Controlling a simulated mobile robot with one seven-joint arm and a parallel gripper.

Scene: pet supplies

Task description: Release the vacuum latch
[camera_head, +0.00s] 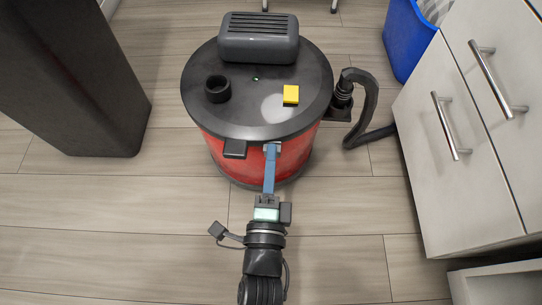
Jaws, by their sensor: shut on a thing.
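The vacuum (215,148) is a round red canister with a dark grey lid (238,112), standing upright on the floor. A black latch tab (235,149) sticks out at the front of the lid rim. My gripper (272,149) reaches in from the bottom of the picture, with long blue fingers. Its tips are at the front lid rim, just right of the black tab and apart from it. The gripper is shut on a part of the vacuum at the rim. The fingers hide what exactly is between them.
The lid carries a grey handle housing (259,37), a black round port (217,89) and a yellow block (291,94). A black hose (367,105) curves off right. White drawers (455,150) and a blue bin (405,40) stand right. A dark block (85,75) stands left. The front floor is clear.

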